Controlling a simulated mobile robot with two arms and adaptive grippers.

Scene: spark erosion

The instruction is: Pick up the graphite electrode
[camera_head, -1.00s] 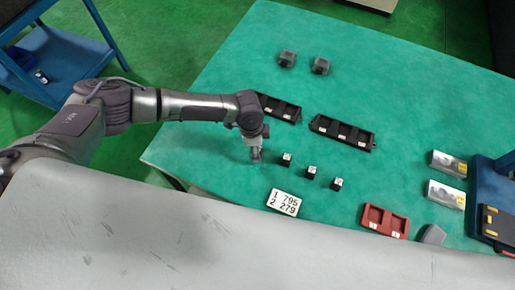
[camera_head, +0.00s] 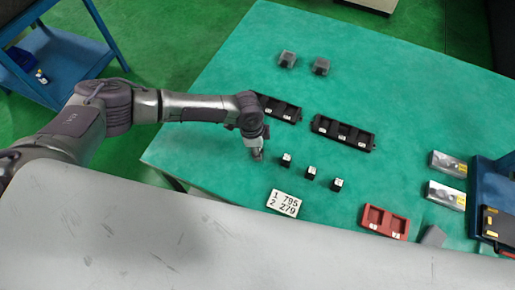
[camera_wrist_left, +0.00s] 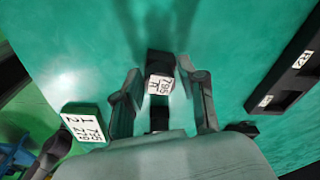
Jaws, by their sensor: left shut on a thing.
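A black graphite electrode with a white number label (camera_wrist_left: 160,86) sits between the fingers of my left gripper (camera_wrist_left: 163,98) in the left wrist view; "795" can be read on the label. The gripper is shut on it. In the head view my left gripper (camera_head: 257,154) points down low over the left part of the green table, and the electrode in it is mostly hidden. Three similar small black blocks with white labels (camera_head: 286,160) (camera_head: 311,173) (camera_head: 337,185) stand in a slanting row to its right. My right gripper is not in view.
A number card (camera_head: 284,204) lies near the front edge. Black trays (camera_head: 343,132) stand behind the row and a red tray (camera_head: 385,221) at front right. Two grey blocks (camera_head: 321,66) stand at the back, silver boxes (camera_head: 446,165) at right. Green table (camera_head: 410,110) is bare at back right.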

